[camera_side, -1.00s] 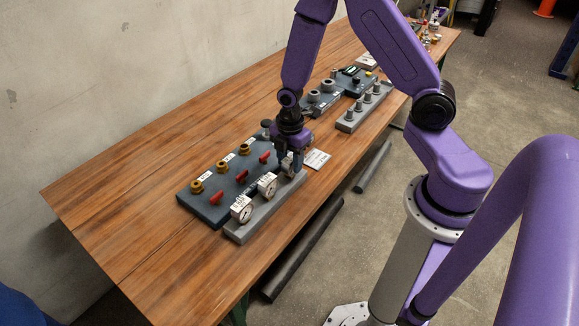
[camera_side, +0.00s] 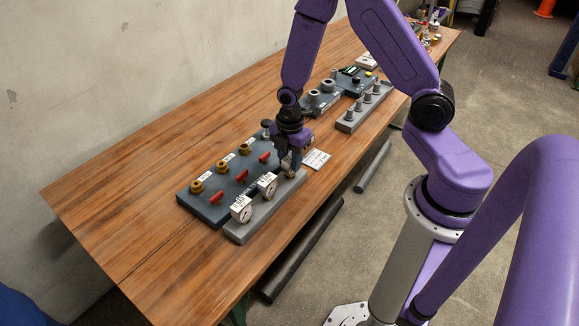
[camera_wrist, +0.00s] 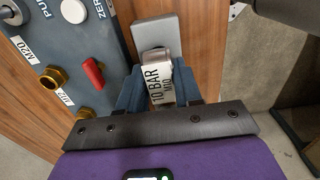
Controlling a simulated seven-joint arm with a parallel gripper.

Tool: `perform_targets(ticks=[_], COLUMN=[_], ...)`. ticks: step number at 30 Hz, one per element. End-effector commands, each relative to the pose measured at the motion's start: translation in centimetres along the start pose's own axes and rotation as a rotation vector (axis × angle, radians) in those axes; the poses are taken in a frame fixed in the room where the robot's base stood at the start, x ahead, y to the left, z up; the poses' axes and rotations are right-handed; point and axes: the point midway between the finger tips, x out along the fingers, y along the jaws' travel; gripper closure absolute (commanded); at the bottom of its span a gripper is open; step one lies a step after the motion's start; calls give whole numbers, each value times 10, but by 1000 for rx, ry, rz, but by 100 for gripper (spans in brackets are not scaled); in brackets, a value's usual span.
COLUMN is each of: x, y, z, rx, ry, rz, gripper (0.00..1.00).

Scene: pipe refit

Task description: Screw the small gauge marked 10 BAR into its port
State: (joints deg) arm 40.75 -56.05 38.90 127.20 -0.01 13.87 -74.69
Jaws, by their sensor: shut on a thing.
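The small gauge marked 10 BAR M10 (camera_wrist: 160,85) is between the two blue-grey fingers of my gripper (camera_wrist: 157,84) in the wrist view. The fingers are shut on it. In the side view my gripper (camera_side: 291,167) is low over the far end of the grey rack (camera_side: 262,217); the gauge there is mostly hidden by the fingers. I cannot tell whether it still sits in the rack. The dark manifold block (camera_side: 207,211) beside the rack carries several brass ports (camera_side: 197,186); the wrist view shows one near label M20 (camera_wrist: 53,77) and one near M12 (camera_wrist: 85,115).
Two larger white-tagged gauges (camera_side: 242,212) (camera_side: 267,188) stand in the rack's near part. Red valve levers (camera_side: 216,198) stand up between the ports and rack. A white card (camera_side: 316,159) lies right of my gripper. Bare wooden table (camera_side: 120,215) lies to the left.

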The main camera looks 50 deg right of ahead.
Motion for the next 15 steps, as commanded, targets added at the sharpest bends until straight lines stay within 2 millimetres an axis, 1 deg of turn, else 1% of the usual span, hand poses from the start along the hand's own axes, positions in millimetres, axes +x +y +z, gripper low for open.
perform_targets(ticks=[15], x=[-18], y=[0], z=[0], rx=[0], ry=[0], rz=[1], gripper=[98])
